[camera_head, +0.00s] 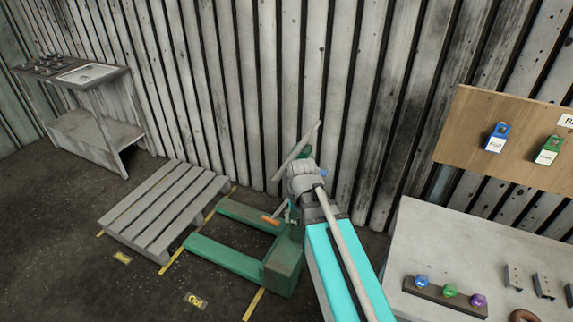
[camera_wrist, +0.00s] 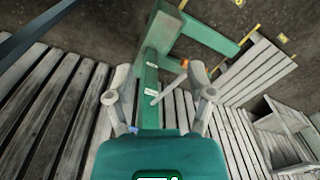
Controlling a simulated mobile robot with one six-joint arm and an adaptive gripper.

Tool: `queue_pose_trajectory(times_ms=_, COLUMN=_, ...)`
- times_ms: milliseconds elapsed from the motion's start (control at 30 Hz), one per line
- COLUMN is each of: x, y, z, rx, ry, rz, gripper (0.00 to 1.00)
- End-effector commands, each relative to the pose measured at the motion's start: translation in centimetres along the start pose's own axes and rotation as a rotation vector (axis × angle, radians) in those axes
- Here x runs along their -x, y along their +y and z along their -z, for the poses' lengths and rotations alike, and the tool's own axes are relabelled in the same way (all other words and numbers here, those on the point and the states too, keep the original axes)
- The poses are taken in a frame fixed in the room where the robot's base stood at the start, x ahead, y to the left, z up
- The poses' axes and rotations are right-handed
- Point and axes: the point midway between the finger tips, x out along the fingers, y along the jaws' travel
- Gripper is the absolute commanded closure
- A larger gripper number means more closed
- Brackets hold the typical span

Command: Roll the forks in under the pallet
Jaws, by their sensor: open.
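The grey slatted pallet (camera_head: 165,208) lies on the floor left of the green pallet jack (camera_head: 284,262). The jack's two forks (camera_head: 226,258) point left at the pallet, their tips close to its right side. I cannot tell whether the tips are under the slats. In the wrist view the jack (camera_wrist: 150,75) and the pallet (camera_wrist: 252,72) both show. My gripper (camera_wrist: 158,84) is open, its two grey fingers apart over the jack's handle end. In the head view my gripper (camera_head: 304,180) partly hides the jack's grey handle. I cannot tell whether the fingers touch it.
Yellow lines and an "Out" floor label (camera_head: 195,300) lie beside the pallet. A shelf table (camera_head: 95,130) stands at the back left. A plank wall is close behind the jack.

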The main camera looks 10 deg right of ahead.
Motion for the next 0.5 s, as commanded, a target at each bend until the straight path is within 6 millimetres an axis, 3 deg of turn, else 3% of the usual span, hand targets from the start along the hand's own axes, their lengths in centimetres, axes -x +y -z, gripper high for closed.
queue_pose_trajectory(times_ms=33, x=1.7, y=-0.2, z=2.1, rx=-0.028, ry=0.004, rz=0.007, gripper=0.3)
queue_pose_trajectory(times_ms=500, x=10.5, y=-0.8, z=17.7, rx=-0.384, ry=0.039, rz=0.115, gripper=0.3)
